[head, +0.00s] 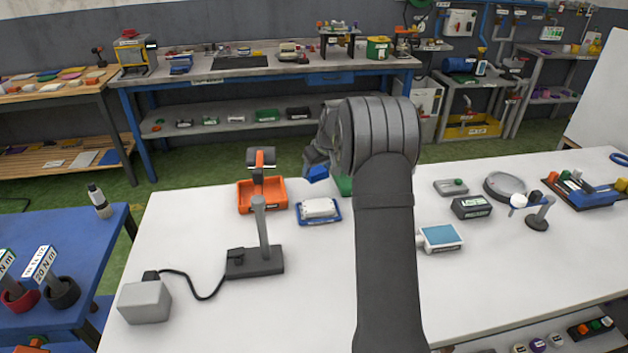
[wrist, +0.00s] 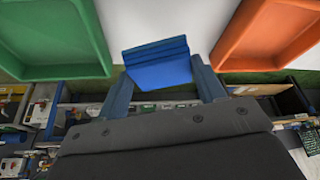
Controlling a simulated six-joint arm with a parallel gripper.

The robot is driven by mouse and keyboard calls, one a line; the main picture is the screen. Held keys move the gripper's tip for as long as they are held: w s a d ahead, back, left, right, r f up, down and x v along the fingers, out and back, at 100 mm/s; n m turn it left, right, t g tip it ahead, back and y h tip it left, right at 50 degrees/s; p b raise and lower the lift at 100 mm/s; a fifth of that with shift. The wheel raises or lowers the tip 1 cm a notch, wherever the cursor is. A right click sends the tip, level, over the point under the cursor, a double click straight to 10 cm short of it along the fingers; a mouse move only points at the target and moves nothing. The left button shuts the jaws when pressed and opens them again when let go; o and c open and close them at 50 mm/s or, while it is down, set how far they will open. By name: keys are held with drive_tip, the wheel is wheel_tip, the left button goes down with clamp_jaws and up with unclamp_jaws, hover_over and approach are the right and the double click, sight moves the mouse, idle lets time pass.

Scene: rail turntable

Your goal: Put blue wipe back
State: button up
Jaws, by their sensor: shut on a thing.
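The blue wipe (wrist: 157,64) is a folded blue block between the two fingers of my gripper (wrist: 162,80) in the wrist view. My gripper is shut on it. In the head view the blue wipe (head: 317,173) shows as a small blue patch at the far side of the white table, between an orange tray and a green tray. My arm hides most of my gripper there. The wipe appears to be above the table; its exact height is hard to tell.
The orange tray (head: 285,194) stands left of the wipe in the head view. The green tray (head: 343,185) is mostly hidden behind my arm. A blue-edged tray with a white pack (head: 319,208) lies nearer. A dark stand (head: 255,262) is at the front left.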

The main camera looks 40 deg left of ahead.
sight(314, 180)
drive_tip(key=shift+s+a+f, duration=0.15)
drive_tip(key=shift+a+f, duration=0.25)
drive_tip(key=shift+a, duration=0.2)
drive_tip(key=shift+f, duration=1.95)
drive_tip(key=shift+f, duration=0.1)
drive_tip(key=o, duration=0.9)
drive_tip(key=v, duration=1.2)
drive_tip(key=shift+d, duration=0.1)
